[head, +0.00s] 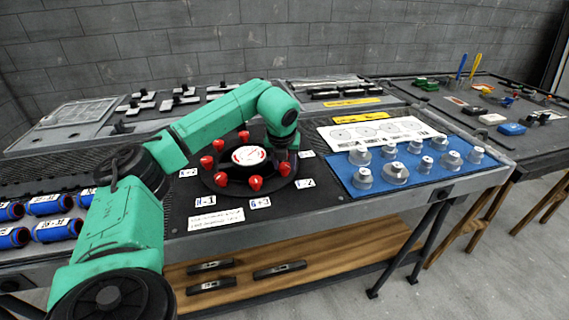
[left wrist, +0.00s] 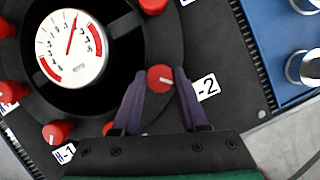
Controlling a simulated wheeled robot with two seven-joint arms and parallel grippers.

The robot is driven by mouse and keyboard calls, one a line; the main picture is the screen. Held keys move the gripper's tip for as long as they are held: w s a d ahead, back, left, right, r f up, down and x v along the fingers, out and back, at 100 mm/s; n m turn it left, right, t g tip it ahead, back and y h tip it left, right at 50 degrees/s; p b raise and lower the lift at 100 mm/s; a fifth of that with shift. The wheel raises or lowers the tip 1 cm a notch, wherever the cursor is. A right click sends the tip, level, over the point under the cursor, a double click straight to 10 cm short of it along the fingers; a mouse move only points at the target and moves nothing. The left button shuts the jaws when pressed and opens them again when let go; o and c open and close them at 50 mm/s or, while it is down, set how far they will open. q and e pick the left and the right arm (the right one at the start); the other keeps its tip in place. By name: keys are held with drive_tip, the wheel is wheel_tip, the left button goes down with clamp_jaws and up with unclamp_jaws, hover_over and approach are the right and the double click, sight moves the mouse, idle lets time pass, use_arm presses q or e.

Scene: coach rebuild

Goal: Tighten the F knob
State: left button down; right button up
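A round black fixture (head: 228,186) with a ring of red knobs around a white dial gauge (head: 249,155) sits on the dark bench. The gauge (left wrist: 72,48) has a thin red pointer. My left gripper (left wrist: 161,76) is over the right side of the ring, its two fingers closely flanking one red knob (left wrist: 160,79) with no clear gap on either side. This knob is beside a card (left wrist: 207,87) reading "-2"; its letter is hidden or unreadable, so I cannot confirm it is the F knob. My right gripper is not in view.
A blue mat (head: 345,178) with several grey-white knobs lies right of the fixture. White label cards, such as one near the front (head: 260,203), surround the ring. A second bench (head: 440,100) is at the right.

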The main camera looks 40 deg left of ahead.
use_arm(q)
drive_tip(key=shift+m, duration=0.3)
drive_tip(key=m, duration=0.1)
drive_tip(key=m+h, duration=0.1)
drive_tip(key=m, duration=0.1)
drive_tip(key=shift+a+m+t+h, duration=0.1)
drive_tip(key=shift+m+t+h, duration=0.2)
drive_tip(key=m, duration=0.1)
drive_tip(key=m+h+p, duration=0.1)
drive_tip(key=m, duration=0.1)
drive_tip(key=shift+a+r+m+p, duration=0.1)
drive_tip(key=shift+r+m+p, duration=0.05)
drive_tip(key=shift+m+p, duration=0.15)
drive_tip(key=m+h+p, duration=0.1)
drive_tip(key=m, duration=0.2)
drive_tip(key=m+h+p, duration=0.1)
drive_tip(key=m+p, duration=0.1)
drive_tip(key=m, duration=0.1)
drive_tip(key=shift+a+r+g+h+p, duration=0.1)
drive_tip(key=shift+a+g+h+p, duration=0.05)
drive_tip(key=shift+g+h+p, duration=0.2)
drive_tip(key=shift+w+a+m+g+h+p, duration=0.1)
drive_tip(key=shift+m+g+h+p, duration=0.3)
drive_tip(key=shift+m, duration=0.65)
drive_tip(key=shift+m+g+h+p, duration=0.15)
drive_tip(key=shift+m+p, duration=0.3)
drive_tip(key=shift+m, duration=0.6)
drive_tip(key=shift+c, duration=2.2)
unclamp_jaws()
drive_tip(key=shift+f, duration=0.2)
